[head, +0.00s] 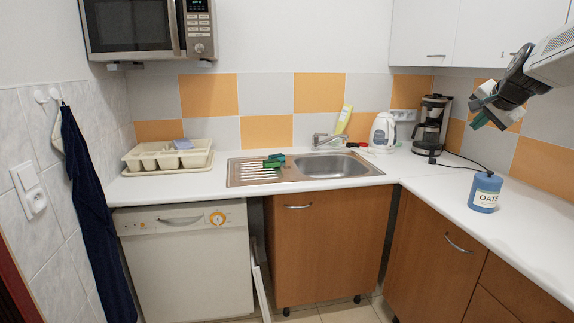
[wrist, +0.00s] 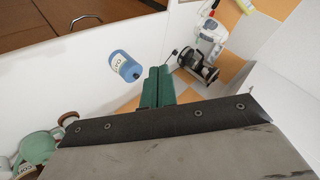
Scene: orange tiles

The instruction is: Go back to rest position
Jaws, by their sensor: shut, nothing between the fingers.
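My gripper (head: 484,112) is at the upper right of the head view, raised above the right counter. Its green fingers (wrist: 157,88) are together in the wrist view, with nothing between them. The blue oats container (head: 485,191) stands upright on the right counter, below the gripper and apart from it. It also shows in the wrist view (wrist: 125,66), left of the fingers.
A coffee maker (head: 431,125) and a white kettle (head: 382,132) stand at the back right. A sink (head: 335,165), a dish rack (head: 168,158) and a microwave (head: 148,29) are farther left. Several jars (wrist: 40,150) show at lower left in the wrist view.

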